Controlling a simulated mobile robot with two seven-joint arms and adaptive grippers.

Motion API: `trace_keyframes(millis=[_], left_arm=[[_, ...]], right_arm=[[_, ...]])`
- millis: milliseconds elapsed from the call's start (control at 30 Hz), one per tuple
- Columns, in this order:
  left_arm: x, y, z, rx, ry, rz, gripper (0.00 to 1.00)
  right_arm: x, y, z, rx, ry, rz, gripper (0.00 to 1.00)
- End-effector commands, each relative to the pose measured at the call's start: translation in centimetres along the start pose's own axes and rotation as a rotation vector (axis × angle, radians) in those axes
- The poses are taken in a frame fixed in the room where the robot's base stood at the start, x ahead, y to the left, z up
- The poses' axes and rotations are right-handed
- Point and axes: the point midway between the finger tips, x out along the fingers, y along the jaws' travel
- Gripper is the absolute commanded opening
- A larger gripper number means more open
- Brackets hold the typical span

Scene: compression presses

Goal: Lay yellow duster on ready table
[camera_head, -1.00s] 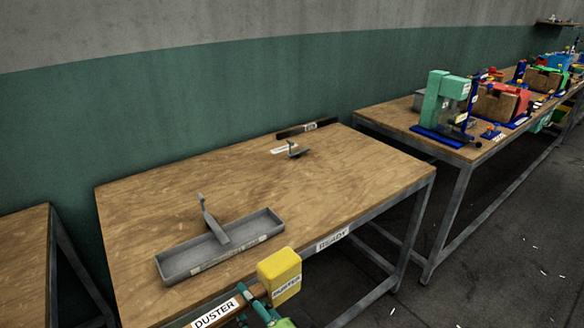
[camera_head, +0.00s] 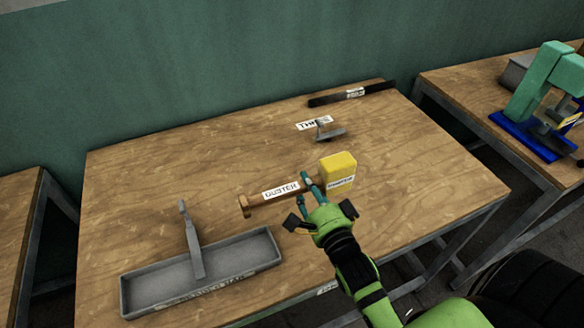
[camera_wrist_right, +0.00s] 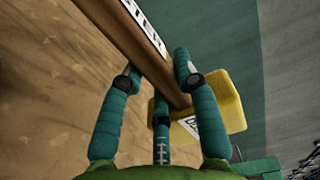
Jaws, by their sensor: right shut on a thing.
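The yellow duster (camera_head: 338,172) has a yellow block head with a label and a brown wooden handle marked DUSTER. My right gripper (camera_head: 309,184) is shut on the handle close to the yellow head. In the right wrist view the teal fingers (camera_wrist_right: 160,85) close around the brown handle, with the yellow head (camera_wrist_right: 222,100) on the right. In the head view the duster appears over the ready table (camera_head: 130,200), a wooden top on a grey frame. I cannot tell whether it touches the top. My left gripper is not in view.
A grey metal tray (camera_head: 255,240) with an upright handle stands at the table's front left. A small grey tool (camera_head: 328,133) by a white label and a dark bar (camera_head: 345,95) lie at the back. A teal and blue press (camera_head: 540,90) stands on the right-hand table.

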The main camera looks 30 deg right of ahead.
Motion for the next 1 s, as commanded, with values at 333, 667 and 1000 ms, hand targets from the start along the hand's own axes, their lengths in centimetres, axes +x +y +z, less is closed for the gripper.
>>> trace_keyframes(millis=[333,667,1000], left_arm=[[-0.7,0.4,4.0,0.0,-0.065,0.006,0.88],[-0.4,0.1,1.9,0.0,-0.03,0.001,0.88],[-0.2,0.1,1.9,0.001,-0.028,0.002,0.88]], right_arm=[[7.4,4.4,-1.1,0.0,0.0,-0.003,0.0],[9.8,6.5,-1.4,0.001,0.0,-0.001,0.0],[9.8,10.0,-1.4,0.001,-0.001,-0.003,0.0]])
